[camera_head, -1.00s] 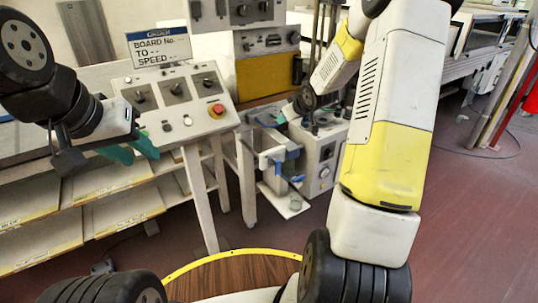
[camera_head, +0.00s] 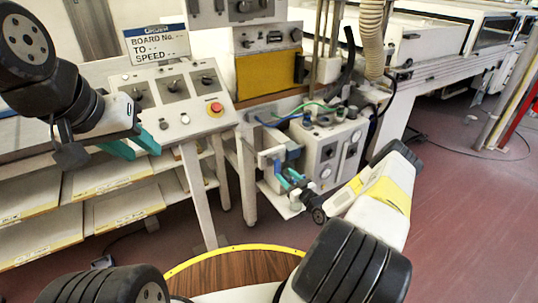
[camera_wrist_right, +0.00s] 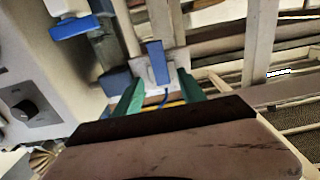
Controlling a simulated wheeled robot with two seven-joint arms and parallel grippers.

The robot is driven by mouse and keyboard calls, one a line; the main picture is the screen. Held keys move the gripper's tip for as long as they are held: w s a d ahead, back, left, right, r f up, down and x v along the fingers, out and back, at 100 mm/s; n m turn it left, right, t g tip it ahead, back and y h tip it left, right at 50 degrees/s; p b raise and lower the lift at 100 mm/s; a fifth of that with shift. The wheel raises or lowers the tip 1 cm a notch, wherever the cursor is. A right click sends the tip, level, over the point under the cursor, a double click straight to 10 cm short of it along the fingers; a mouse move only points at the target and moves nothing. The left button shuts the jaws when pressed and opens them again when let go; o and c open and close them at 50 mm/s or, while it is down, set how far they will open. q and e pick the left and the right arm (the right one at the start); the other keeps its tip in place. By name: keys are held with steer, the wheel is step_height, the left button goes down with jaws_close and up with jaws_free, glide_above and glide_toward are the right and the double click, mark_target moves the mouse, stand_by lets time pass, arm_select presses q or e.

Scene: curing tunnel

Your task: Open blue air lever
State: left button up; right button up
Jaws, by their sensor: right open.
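A small upright blue lever (camera_wrist_right: 155,63) stands on a white fitting in the right wrist view. The green fingers of my right gripper (camera_wrist_right: 160,92) are open, one on either side of its lower part; I cannot tell whether they touch it. A second blue handle (camera_wrist_right: 73,27) sits on the white unit at the upper left. In the head view, my right gripper (camera_head: 290,180) is at the blue parts (camera_head: 278,168) on the front of the white control box (camera_head: 322,150), partly hiding them. My left gripper (camera_head: 134,148) is open and empty in front of the sloped panel.
The sloped control panel (camera_head: 172,98) has knobs and a red button (camera_head: 216,108). Shelves (camera_head: 120,212) stand below it. Blue and green hoses run over the control box. A table leg (camera_head: 196,195) is left of it. Open floor (camera_head: 450,230) lies to the right.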

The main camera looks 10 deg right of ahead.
mark_target(278, 167)
steer(key=x, duration=0.7)
steer(key=shift+w+a, duration=0.1)
steer(key=shift+w, duration=0.15)
jaws_close()
stand_by(1.1)
